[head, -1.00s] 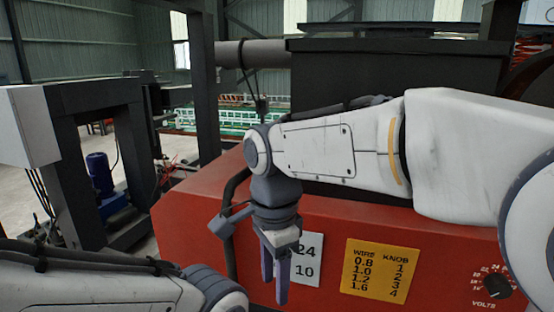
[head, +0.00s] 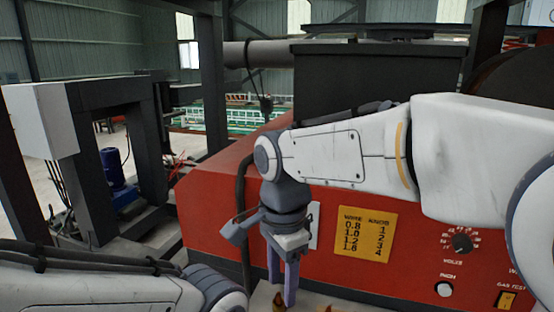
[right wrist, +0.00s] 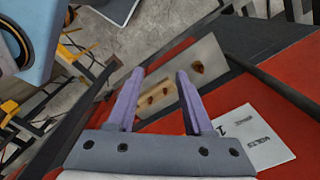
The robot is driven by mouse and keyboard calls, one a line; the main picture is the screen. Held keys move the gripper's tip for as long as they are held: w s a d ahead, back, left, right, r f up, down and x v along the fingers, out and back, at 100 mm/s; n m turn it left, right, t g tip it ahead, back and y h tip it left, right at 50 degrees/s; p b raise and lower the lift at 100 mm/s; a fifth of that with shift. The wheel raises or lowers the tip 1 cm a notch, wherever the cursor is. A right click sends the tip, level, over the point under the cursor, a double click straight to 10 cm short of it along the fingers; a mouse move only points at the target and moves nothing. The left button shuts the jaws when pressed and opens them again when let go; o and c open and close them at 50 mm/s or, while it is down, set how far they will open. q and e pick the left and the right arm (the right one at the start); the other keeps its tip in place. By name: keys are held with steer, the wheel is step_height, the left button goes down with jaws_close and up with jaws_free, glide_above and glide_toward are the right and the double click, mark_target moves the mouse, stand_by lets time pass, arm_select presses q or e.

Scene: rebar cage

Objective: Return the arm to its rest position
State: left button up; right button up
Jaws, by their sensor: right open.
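My right arm (head: 330,155) reaches in from the right in the head view, with its forearm raised and its wrist bent down. My right gripper (head: 283,300) points downward in front of the red machine, its purple fingers apart. In the right wrist view the gripper (right wrist: 158,75) is open with nothing between its fingers. My left arm (head: 110,290) shows at the lower left of the head view; its gripper is out of view.
The red machine (head: 215,205) carries a yellow wire chart (head: 365,233) and a knob (head: 462,243). A grey plate with brown bits (right wrist: 202,68) lies beyond my fingers. A dark frame (head: 90,150) and blue motor (head: 112,168) stand left.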

steer(key=s+d+f+n+t, duration=0.1)
steer(key=d+f+n+t, duration=0.1)
steer(key=d+f+n, duration=1.25)
steer(key=s+a+f+n+g+b, duration=0.1)
steer(key=s+a+f+n+b, duration=0.1)
steer(key=s+a+f+b, duration=0.3)
steer(key=s+a+f+n+g+y+b, duration=0.1)
steer(key=s+a+f+n+b, duration=0.1)
steer(key=s+a+f+b, duration=0.3)
steer(key=s+b, duration=0.4)
steer(key=b, duration=0.1)
steer(key=shift+a+f+n, duration=0.2)
steer(key=shift+f+n, duration=0.15)
steer(key=shift+f, duration=0.05)
stand_by(0.6)
